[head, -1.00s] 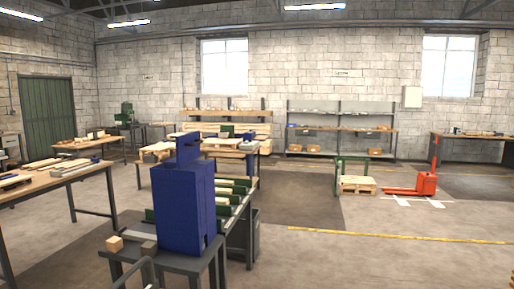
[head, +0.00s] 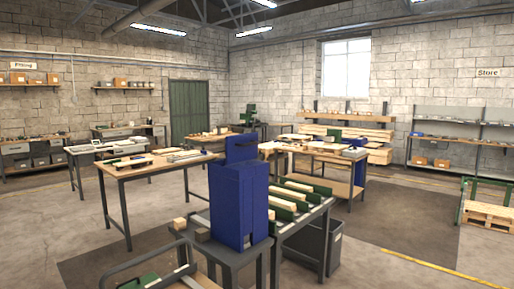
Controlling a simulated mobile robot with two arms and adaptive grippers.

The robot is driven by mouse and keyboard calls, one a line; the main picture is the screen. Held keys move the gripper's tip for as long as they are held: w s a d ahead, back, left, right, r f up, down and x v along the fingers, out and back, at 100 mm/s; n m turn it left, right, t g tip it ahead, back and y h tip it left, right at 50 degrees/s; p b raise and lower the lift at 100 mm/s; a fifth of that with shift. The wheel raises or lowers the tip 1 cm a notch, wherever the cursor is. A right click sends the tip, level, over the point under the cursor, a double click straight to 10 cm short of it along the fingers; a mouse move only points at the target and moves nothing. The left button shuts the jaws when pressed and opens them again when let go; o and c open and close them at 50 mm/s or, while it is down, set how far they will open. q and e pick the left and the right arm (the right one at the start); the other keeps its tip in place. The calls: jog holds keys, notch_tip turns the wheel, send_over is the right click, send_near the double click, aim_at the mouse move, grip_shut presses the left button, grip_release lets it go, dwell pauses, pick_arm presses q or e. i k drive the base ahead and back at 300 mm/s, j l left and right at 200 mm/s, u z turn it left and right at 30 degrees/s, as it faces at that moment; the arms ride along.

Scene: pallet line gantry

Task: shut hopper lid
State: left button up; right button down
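A tall blue hopper (head: 238,203) stands upright on a dark metal stand, a little left of the middle of the head view. A narrower blue plate (head: 240,148) rises above its top and looks like the lid standing up, open. The hinge and the inside of the hopper cannot be made out from here. Neither of my grippers shows in the head view.
A roller table with wood pieces and green guides (head: 302,194) runs behind the hopper, with a dark bin (head: 333,248) beside it. A grey tubular rail (head: 145,262) is at front left. A long workbench (head: 119,180) stands left. Open floor lies at right.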

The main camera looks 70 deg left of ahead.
aim_at(240, 148)
jog(key=i+j+u, duration=0.1)
jog(key=i+u, duration=0.2)
jog(key=u, duration=0.15)
jog(key=i+u, duration=0.45)
jog(key=i+l+u, duration=0.1)
jog(key=u, duration=0.35)
jog(key=i+l+u, duration=0.25)
jog(key=i+u, duration=0.2)
jog(key=k, duration=0.05)
